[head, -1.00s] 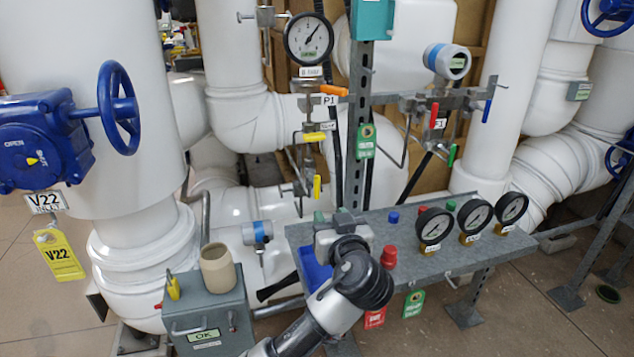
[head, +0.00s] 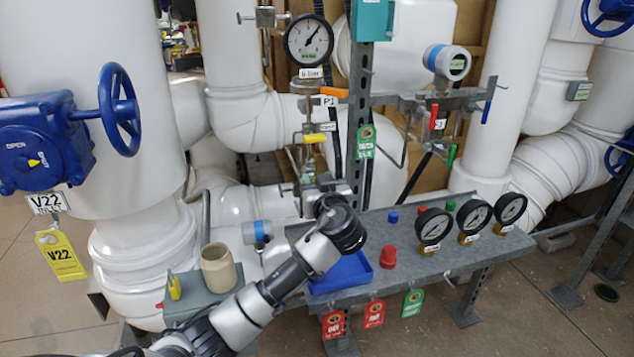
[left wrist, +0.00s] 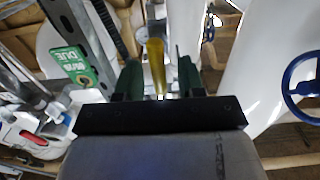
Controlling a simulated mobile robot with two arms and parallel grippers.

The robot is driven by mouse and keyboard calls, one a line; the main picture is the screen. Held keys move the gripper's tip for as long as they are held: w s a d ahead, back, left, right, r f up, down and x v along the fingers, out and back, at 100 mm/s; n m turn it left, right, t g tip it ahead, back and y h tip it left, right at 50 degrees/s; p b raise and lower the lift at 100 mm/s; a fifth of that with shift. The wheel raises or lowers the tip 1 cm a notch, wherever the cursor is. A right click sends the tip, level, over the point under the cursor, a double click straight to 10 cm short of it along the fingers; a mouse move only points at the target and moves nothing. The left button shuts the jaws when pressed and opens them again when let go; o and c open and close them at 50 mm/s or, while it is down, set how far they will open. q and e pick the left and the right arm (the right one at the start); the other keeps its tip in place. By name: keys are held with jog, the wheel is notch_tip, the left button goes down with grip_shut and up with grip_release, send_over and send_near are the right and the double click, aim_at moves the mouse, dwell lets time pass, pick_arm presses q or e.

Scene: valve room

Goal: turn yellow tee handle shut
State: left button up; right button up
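A yellow handle (left wrist: 156,62) stands between the two dark green fingers of my left gripper (left wrist: 161,78) in the left wrist view. A gap shows on each side of it, so the gripper is open around it and not closed on it. In the head view my left gripper (head: 318,188) is at the lower piping below the gauge, and it hides the lower yellow handle there. Another yellow handle (head: 315,138) lies level on the same pipe above. My right gripper is not in view.
A grey shelf (head: 450,262) with a blue tray (head: 342,274), a red knob (head: 388,257) and several gauges stands beside my left arm. A grey box with a beige cup (head: 217,268) is at the left. A steel post (head: 357,110) rises close to the gripper.

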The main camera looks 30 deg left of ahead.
pick_arm(q)
grip_shut()
